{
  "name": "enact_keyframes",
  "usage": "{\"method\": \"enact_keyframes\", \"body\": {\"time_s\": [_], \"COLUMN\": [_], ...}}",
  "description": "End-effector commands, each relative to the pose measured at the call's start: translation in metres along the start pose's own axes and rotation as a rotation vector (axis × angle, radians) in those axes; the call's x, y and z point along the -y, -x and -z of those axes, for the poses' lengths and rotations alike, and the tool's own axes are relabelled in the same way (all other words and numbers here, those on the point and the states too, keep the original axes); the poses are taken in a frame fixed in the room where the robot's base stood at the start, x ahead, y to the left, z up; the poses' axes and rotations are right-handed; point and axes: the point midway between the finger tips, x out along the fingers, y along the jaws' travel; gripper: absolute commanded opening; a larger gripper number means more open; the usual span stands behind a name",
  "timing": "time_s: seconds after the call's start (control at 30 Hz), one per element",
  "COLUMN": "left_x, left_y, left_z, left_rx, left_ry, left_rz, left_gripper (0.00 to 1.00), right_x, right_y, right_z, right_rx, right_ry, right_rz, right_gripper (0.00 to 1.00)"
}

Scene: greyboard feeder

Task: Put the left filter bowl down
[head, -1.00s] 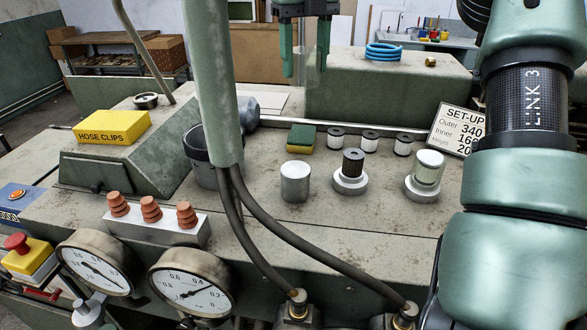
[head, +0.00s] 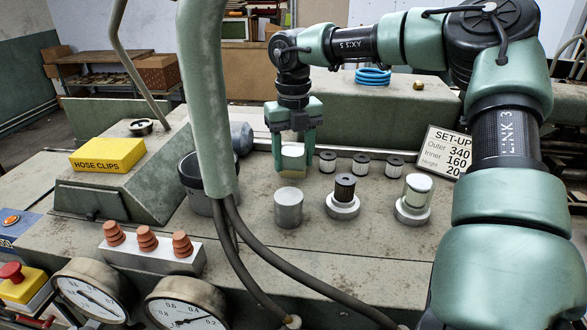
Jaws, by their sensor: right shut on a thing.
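My right gripper (head: 291,158), its arm coming in from the right, points down at the back of the bench. It is shut on a pale, partly see-through bowl (head: 292,160), which looks upright between the fingers. I cannot tell whether the bowl touches the bench top. In front of it stands a plain metal cylinder (head: 288,207). To its right are a dark ribbed cartridge on a metal base (head: 343,198) and a clear bowl over a white cartridge on another base (head: 413,198). My left gripper is not in view.
Several small cartridges (head: 361,164) stand just right of the gripper, before the set-up sign (head: 445,150). A thick green pipe (head: 206,100) with dark hoses (head: 270,270) crosses the left of the bench. A dark pot (head: 195,185) stands behind it.

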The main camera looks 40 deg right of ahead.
Motion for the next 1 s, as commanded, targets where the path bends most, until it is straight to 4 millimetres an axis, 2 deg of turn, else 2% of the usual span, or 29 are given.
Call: {"method": "enact_keyframes", "body": {"time_s": [0.3, 0.73, 0.77, 0.8, 0.83, 1.0], "left_x": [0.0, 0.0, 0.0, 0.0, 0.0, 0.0], "left_y": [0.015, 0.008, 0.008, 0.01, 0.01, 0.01], "left_z": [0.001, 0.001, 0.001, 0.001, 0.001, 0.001], "left_rx": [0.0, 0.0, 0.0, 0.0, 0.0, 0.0], "left_ry": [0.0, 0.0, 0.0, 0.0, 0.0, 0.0], "left_rz": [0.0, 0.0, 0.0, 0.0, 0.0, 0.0], "left_gripper": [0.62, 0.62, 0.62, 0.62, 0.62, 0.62], "right_x": [0.0, 0.0, 0.0, 0.0, 0.0, 0.0], "right_y": [-0.04, -0.047, -0.047, -0.046, -0.046, -0.045], "right_z": [0.001, 0.0, 0.0, 0.0, 0.0, 0.0], "right_rx": [-0.003, 0.0, 0.0, 0.0, 0.0, 0.0], "right_ry": [0.001, 0.0, 0.0, 0.0, 0.0, 0.0], "right_rz": [-0.001, -0.001, -0.001, -0.001, -0.001, -0.001], "right_gripper": [0.08, 0.08, 0.56, 0.68, 0.76, 0.76]}}
